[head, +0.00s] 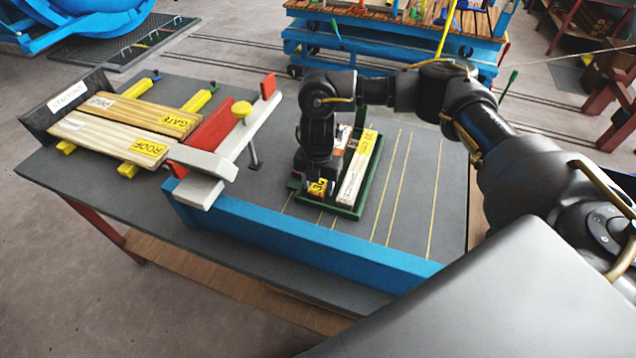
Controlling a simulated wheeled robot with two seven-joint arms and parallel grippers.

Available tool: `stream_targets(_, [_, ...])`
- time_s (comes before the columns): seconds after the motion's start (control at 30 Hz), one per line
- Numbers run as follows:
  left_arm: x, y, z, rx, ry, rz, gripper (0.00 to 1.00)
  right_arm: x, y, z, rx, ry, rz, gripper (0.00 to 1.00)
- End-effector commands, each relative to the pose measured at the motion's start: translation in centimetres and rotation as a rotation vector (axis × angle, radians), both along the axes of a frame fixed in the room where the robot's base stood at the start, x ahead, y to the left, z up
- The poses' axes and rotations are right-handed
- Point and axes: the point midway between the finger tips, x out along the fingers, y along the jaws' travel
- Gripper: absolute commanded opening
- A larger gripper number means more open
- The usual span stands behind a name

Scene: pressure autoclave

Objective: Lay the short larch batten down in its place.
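My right gripper (313,180) points down over the left part of a green-rimmed tray (343,211) on the grey table. A short wooden piece with a yellow label (318,188) shows right at its fingertips. It looks like a short batten, but the gripper hides most of it. I cannot tell whether the fingers are closed on it or whether it rests on the tray floor. A longer pale batten with a yellow label (355,180) lies along the tray's right side. A reddish-brown piece (344,137) shows behind the gripper. My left gripper is not in view.
Labelled boards (125,125) lie on yellow bars at the table's left, against a dark end plate (68,104). A red and white clamp-like fixture (235,130) stands between them and the tray. A blue rail (300,238) runs along the front. The lined tabletop right of the tray is clear.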

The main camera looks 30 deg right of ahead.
Motion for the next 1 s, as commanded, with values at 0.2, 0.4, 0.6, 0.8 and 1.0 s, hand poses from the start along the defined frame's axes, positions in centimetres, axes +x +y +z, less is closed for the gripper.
stream_targets(0.2, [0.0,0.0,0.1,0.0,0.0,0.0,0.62,0.1,0.0,0.4,0.001,-0.002,0.001,0.5])
stream_targets(0.4, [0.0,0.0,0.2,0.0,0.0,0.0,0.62,0.2,0.0,3.6,0.0,-0.007,0.002,0.5])
stream_targets(0.6, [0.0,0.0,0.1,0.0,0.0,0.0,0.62,0.2,0.0,7.8,-0.001,-0.006,0.002,0.5])
stream_targets(0.8, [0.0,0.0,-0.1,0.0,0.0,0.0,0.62,0.1,0.0,10.8,-0.001,-0.003,0.0,0.5])
stream_targets(1.0, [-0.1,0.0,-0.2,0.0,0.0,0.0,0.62,0.0,0.0,12.1,0.0,-0.001,0.0,0.5])
